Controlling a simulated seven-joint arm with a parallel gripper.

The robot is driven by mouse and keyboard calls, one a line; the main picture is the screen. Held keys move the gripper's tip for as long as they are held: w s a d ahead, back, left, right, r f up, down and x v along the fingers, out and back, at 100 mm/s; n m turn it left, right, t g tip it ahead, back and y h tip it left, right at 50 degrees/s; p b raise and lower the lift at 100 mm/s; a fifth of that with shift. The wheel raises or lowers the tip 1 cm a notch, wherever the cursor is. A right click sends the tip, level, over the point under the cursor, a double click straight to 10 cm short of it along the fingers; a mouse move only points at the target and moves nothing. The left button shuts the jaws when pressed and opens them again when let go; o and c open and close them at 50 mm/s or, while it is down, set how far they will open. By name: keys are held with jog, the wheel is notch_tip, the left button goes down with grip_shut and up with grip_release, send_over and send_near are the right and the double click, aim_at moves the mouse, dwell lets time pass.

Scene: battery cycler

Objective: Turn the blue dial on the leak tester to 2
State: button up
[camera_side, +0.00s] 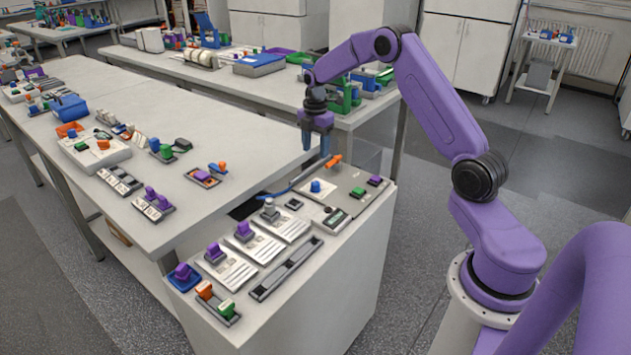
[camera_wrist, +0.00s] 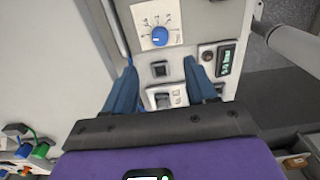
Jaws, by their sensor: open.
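The blue dial (camera_side: 316,186) sits on a white plate on the leak tester's grey panel (camera_side: 345,202). In the wrist view the dial (camera_wrist: 159,36) is near the top, with a fan of tick marks above it; its pointer setting is too small to read. My gripper (camera_side: 317,150) points down above the back of the bench, higher than the dial and apart from it. In the wrist view its blue fingers (camera_wrist: 160,64) are spread wide with nothing between them, and the dial lies beyond their tips.
An orange handle (camera_side: 333,161), a green knob (camera_side: 358,192) and a purple knob (camera_side: 374,181) stand close around the dial. A small display (camera_wrist: 227,58) is on the panel. Modules with purple knobs (camera_side: 244,230) fill the bench's near left. The air around my gripper is clear.

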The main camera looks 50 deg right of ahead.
aim_at(315, 183)
notch_tip(315, 183, down, 12)
jog(key=shift+f, duration=0.15)
dwell(0.3)
jog(key=c, duration=1.1)
